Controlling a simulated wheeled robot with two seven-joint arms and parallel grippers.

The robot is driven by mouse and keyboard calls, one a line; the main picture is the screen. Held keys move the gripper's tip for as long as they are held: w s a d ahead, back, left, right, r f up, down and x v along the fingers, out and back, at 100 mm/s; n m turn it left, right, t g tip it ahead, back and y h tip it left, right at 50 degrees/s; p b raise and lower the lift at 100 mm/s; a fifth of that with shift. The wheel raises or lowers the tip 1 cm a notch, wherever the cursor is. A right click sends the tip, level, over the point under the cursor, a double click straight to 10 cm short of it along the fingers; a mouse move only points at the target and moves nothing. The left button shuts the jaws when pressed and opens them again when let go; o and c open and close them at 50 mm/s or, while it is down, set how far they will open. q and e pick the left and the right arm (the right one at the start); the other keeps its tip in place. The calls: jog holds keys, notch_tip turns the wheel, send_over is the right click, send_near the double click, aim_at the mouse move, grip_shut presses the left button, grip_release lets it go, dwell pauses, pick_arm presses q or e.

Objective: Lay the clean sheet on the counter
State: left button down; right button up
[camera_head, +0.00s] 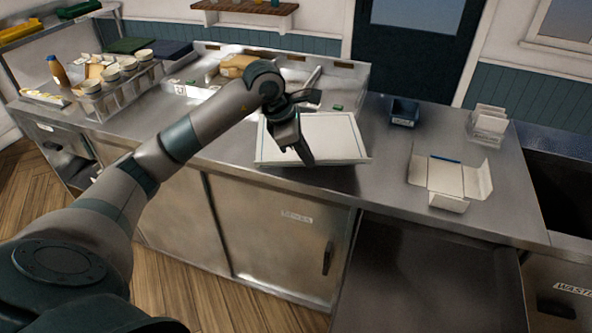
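A flat white rectangular piece (340,130) with a thin raised-looking rim is at the middle of the steel counter (385,195), near its front edge. It looks like the sheet or a shallow tray; I cannot tell which. My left gripper (312,128) is over its left half, with its two dark fingers spread apart and nothing visible between them. One finger points down toward the white surface; I cannot tell whether it touches. The arm and fingers hide part of the left side. My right gripper is not in view.
An unfolded white carton (446,178) lies at right, by a small dark bin (404,112) and a holder of white cards (488,122). A clear caddy with cups (120,85) stands at left. A steel tray (292,62) is behind. A dark sink-like opening is far right.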

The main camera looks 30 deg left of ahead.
aim_at(296, 164)
pick_arm(q)
jog(key=shift+s+a+f+p, duration=0.2)
jog(key=shift+s+a+f, duration=0.25)
jog(key=shift+s, duration=0.15)
jog(key=shift+s+a+f+p, duration=0.2)
jog(key=shift+s+a+f, duration=0.2)
jog(key=shift+s, duration=0.15)
notch_tip(296, 164, down, 4)
jog(key=shift+p, duration=1.05)
